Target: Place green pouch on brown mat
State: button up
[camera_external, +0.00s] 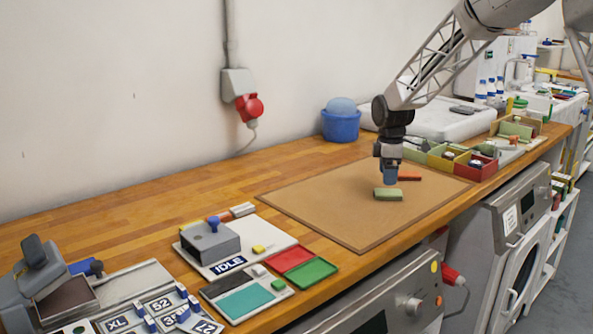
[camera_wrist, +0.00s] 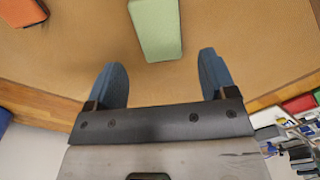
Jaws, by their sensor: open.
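A green pouch (camera_external: 388,194) lies flat on the brown mat (camera_external: 330,205), near its right part. In the wrist view the green pouch (camera_wrist: 156,28) shows at the top, just ahead of the space between my fingers. My gripper (camera_external: 389,180) is above the mat, close over the pouch in the external view. In the wrist view my gripper (camera_wrist: 163,80) has its two blue fingers wide apart with nothing between them. The brown mat (camera_wrist: 85,52) fills most of the wrist view's upper part.
An orange-red item (camera_external: 408,178) lies on the mat beside the pouch and shows at the wrist view's upper left (camera_wrist: 22,12). Small coloured bins (camera_external: 475,168) stand right of the mat. A grey device (camera_external: 210,240) and red and green trays (camera_external: 312,271) stand at left. The mat's left part is clear.

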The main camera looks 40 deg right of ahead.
aim_at(386, 193)
notch_tip(386, 193, up, 7)
dwell(0.4)
dwell(0.5)
jog(key=s+a+r+m, duration=0.2)
jog(key=s+a+r, duration=0.2)
jog(key=s+a, duration=0.25)
jog(key=s+a+r+m+t, duration=0.1)
jog(key=s+a+r, duration=0.2)
jog(key=s+a, duration=0.35)
jog(key=s+a+r+m, duration=0.2)
jog(key=s+a+r, duration=0.2)
jog(key=s+a, duration=0.25)
jog(key=s+a+f+m, duration=0.1)
jog(key=s+a, duration=0.3)
jog(key=s, duration=0.6)
jog(key=s+a+f+m+t, duration=0.1)
jog(key=s+a+m, duration=0.2)
jog(key=s, duration=0.8)
jog(key=a, duration=0.2)
jog(key=shift+s+a+f+t, duration=0.2)
jog(key=shift+s+a+t, duration=0.05)
jog(key=shift+a+t, duration=0.05)
